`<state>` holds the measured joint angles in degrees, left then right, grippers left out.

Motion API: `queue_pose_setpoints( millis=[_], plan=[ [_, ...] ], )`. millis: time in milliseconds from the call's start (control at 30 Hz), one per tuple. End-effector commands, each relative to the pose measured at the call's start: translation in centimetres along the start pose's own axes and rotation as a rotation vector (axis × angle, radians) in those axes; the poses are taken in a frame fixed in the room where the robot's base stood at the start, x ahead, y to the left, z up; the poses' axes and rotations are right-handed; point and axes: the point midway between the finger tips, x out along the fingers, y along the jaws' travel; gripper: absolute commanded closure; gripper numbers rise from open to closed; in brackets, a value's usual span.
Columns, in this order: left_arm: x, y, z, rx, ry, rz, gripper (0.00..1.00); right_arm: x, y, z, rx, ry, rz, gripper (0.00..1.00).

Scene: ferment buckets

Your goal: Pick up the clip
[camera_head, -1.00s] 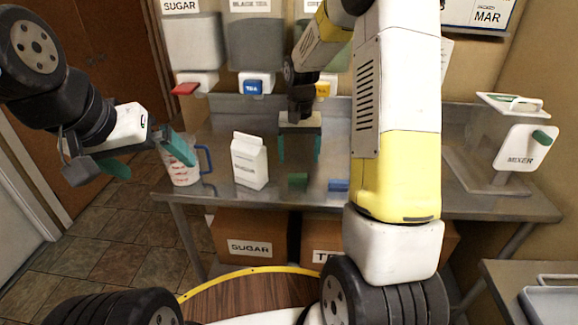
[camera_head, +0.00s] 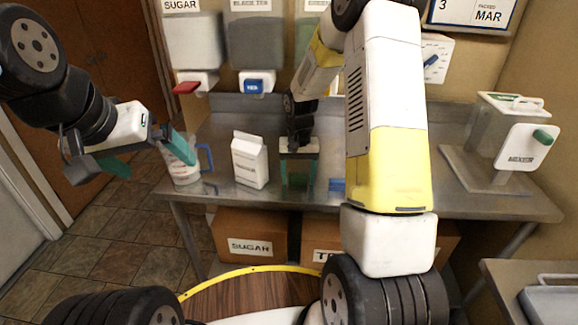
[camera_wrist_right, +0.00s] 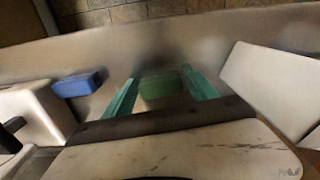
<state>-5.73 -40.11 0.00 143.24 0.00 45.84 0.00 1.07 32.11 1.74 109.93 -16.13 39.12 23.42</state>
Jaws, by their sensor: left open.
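A small green clip (camera_head: 298,181) lies on the steel table, and a blue clip-like piece (camera_head: 338,184) lies to its right. My right gripper (camera_head: 300,174) is lowered over the green clip with its teal fingers apart. In the right wrist view, the green clip (camera_wrist_right: 162,84) sits between the open fingers (camera_wrist_right: 160,92), with a gap on each side. The blue piece (camera_wrist_right: 79,83) lies outside the fingers there. My left gripper (camera_head: 148,158) is open and empty, in front of the measuring jug at the left.
A white sugar carton (camera_head: 250,160) stands just left of my right gripper. A measuring jug (camera_head: 185,174) stands at the table's left end. A mixer (camera_head: 508,140) stands at the right. Dispensers (camera_head: 257,82) hang behind. Cardboard boxes (camera_head: 252,228) sit below.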

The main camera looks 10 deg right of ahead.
Motion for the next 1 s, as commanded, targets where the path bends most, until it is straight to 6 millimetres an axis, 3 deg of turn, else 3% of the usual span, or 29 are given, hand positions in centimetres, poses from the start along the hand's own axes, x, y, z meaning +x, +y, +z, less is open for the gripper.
queue_pose_setpoints(
  millis=[33,233,567,867,1000],
  plan=[
    [0.0,0.0,0.0,0.0,0.0,0.0,0.0,0.0,0.0,0.0,0.0,0.0,0.0,0.46],
    [0.0,0.0,0.0,0.0,0.0,0.0,0.0,0.0,0.0,0.0,0.0,0.0,0.0,0.83],
    [0.0,0.0,0.0,0.0,0.0,0.0,0.0,-0.4,0.0,0.0,0.0,0.001,0.0,0.84],
    [0.0,0.0,0.0,0.0,0.0,0.0,0.0,-3.7,0.0,-0.1,0.001,0.003,-0.001,0.84],
    [0.0,0.0,0.0,0.0,0.0,0.0,0.0,-3.9,-0.2,3.0,-0.003,-0.001,0.001,0.84]
  ],
)
